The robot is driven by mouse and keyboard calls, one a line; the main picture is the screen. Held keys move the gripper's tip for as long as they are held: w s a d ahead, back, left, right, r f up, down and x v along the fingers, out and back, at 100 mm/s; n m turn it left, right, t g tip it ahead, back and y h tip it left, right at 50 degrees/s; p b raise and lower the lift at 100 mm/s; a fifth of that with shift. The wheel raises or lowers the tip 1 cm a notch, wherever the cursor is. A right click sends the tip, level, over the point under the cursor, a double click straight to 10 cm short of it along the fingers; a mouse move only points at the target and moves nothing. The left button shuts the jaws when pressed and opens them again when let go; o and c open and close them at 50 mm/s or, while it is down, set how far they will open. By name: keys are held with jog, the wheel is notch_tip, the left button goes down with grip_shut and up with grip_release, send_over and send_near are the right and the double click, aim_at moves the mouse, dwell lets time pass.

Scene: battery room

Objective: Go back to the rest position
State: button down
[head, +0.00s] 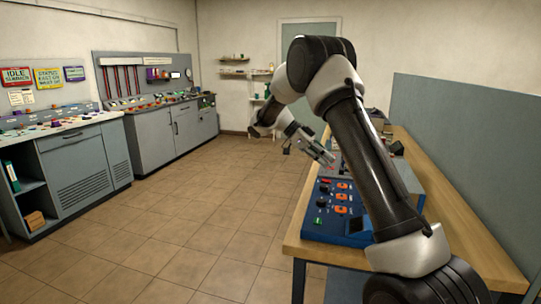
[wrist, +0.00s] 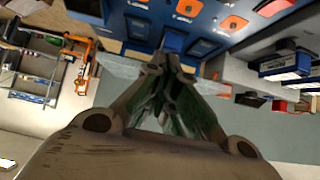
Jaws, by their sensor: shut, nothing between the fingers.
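My gripper (head: 326,158) is shut and empty at the end of my raised, bent arm. In the head view it hangs above the left edge of the wooden table, apart from the blue control panel (head: 337,212). In the wrist view the closed fingers (wrist: 168,85) point toward the top of the picture, and part of the blue panel with orange parts (wrist: 232,24) shows past them. My arm hides part of the table and of what stands on it.
The wooden table (head: 470,237) stands at the right, with a grey board (head: 465,130) behind it. Grey cabinets with control desks (head: 80,160) line the left side. Wall shelves (head: 235,72) are at the back. The tiled floor (head: 190,215) between is clear.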

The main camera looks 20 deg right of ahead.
jog(key=f+n, duration=0.1)
jog(key=n, duration=0.2)
jog(key=s+a+f+n+y, duration=0.1)
jog(key=f+n, duration=0.1)
jog(key=n, duration=0.1)
jog(key=f+n, duration=0.2)
jog(key=n, duration=0.1)
jog(key=shift+s+a+f+n+t+y, duration=0.2)
jog(key=shift+s+a+n+t+y, duration=0.1)
jog(key=shift+s+n+t, duration=0.1)
jog(key=s+a+r+n+t+y, duration=0.2)
jog(key=s+r+n+t, duration=0.1)
jog(key=s, duration=0.8)
jog(key=s+a+r+n+t+y, duration=0.2)
jog(key=s+r+n, duration=0.3)
jog(key=s, duration=0.6)
jog(key=s+a+r+n+t+y, duration=0.2)
jog(key=s+r+n+t+y, duration=0.1)
jog(key=s+n, duration=0.4)
jog(key=s+r+t, duration=0.1)
jog(key=s, duration=0.2)
jog(key=shift+s+r+t, duration=0.3)
jog(key=shift+s, duration=0.1)
